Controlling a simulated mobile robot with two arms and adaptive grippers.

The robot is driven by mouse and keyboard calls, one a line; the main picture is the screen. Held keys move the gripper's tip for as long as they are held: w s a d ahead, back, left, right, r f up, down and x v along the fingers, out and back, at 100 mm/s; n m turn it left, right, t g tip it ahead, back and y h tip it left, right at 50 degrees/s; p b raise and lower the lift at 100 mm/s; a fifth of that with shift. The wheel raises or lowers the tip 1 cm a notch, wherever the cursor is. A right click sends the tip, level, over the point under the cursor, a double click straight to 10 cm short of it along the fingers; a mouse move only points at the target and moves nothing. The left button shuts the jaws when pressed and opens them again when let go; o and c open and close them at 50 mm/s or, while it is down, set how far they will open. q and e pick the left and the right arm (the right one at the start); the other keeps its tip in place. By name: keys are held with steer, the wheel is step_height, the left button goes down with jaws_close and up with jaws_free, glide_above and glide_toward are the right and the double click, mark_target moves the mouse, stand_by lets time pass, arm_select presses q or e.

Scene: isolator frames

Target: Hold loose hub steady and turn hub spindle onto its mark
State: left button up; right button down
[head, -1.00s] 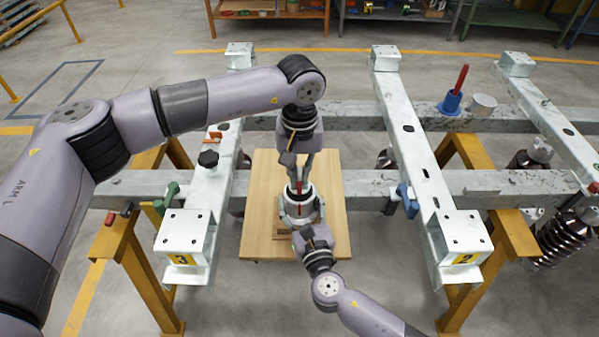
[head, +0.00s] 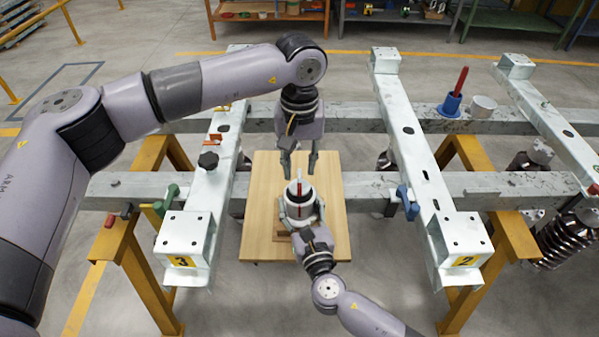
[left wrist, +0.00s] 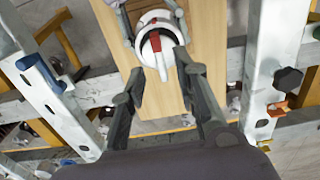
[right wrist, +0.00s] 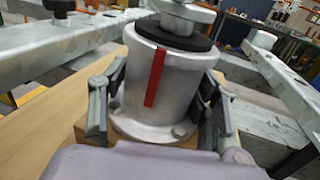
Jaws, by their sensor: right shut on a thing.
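The grey-white hub (head: 300,208) stands on the wooden board, with a red stripe (right wrist: 155,78) down its side. The spindle (right wrist: 186,14) sits in the dark top of the hub. Its pale bar (left wrist: 160,62) points away from me in the head view. My left gripper (head: 299,164) is open, behind and above the hub; in the left wrist view its fingertips stand apart on either side of the bar, without visible contact. My right gripper (right wrist: 160,110) is shut on the hub, one finger on each side. How the bar lines up with its mark is unclear.
The wooden board (head: 262,215) lies between two grey cross beams, numbered 3 (head: 187,240) and 2 (head: 460,235). A black knob (head: 208,160) stands on the left beam. Yellow trestles carry the frame.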

mark_target(299, 178)
arm_select(q)
step_height(299, 178, up, 8)
stand_by(0.5)
arm_select(e)
steer(key=shift+c, duration=2.4)
jaws_free()
steer(key=shift+s, duration=0.1)
